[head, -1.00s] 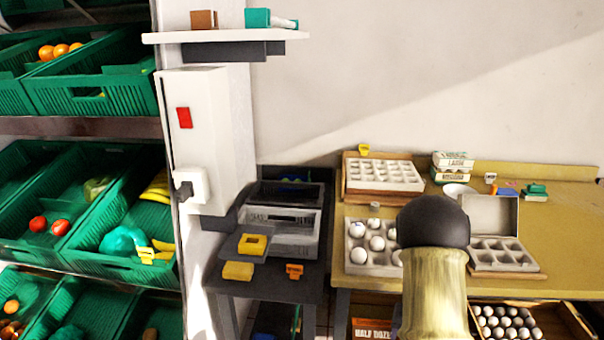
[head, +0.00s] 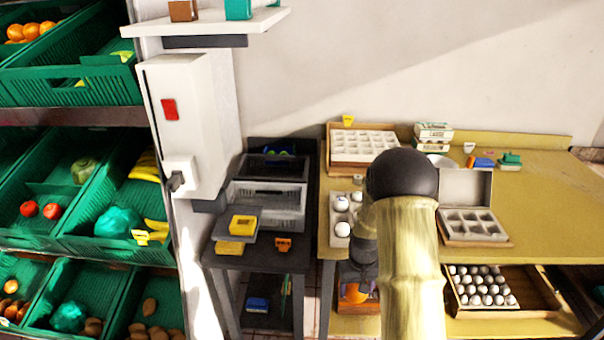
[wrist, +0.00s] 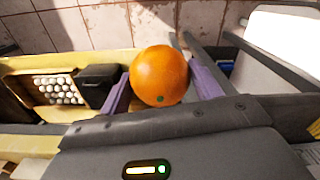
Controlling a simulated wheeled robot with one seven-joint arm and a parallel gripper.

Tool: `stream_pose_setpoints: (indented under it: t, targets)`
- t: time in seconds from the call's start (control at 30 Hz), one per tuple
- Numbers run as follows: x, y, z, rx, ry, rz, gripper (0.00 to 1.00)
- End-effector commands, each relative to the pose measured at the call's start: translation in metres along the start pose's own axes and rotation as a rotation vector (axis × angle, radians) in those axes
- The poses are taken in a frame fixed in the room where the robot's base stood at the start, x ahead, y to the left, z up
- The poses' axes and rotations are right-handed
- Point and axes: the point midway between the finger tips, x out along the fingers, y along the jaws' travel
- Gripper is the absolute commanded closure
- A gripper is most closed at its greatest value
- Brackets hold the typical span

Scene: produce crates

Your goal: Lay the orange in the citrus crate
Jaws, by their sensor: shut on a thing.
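An orange (wrist: 160,76) is held between the purple fingers of my gripper (wrist: 163,88) in the wrist view. In the head view, the orange (head: 353,293) and my gripper (head: 358,288) show low beside my forearm, in front of the egg table, partly hidden by the arm. My gripper is shut on the orange, above the floor. Several oranges (head: 28,32) lie in a green crate (head: 20,50) at the top left of the shelf rack, far to the left of my gripper; the picture edge cuts this crate off.
Lower green crates hold tomatoes (head: 40,210), bananas (head: 147,168) and brown produce (head: 150,308). A white cabinet (head: 185,115) and a dark side table (head: 262,258) stand between the rack and the yellow egg table (head: 535,215). A wall shelf (head: 210,22) juts out above.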

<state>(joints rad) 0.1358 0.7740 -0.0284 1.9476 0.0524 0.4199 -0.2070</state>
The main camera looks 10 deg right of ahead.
Motion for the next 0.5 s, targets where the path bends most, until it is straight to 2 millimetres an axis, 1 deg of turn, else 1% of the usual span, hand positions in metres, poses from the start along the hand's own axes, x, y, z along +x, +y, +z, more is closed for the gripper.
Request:
stream_pose_setpoints:
  t: [0.07, 0.17, 0.27, 0.37, 0.5]
  targets:
    - [0.003, -0.006, 0.001, -0.003, -0.005, -0.003, 0.64]
    - [0.016, -0.016, 0.002, -0.005, -0.007, -0.008, 0.64]
    - [0.034, -0.029, 0.008, -0.007, -0.009, -0.012, 0.64]
    - [0.053, -0.042, 0.017, -0.005, -0.01, -0.013, 0.64]
    - [0.079, -0.056, 0.036, 0.001, -0.009, -0.009, 0.64]
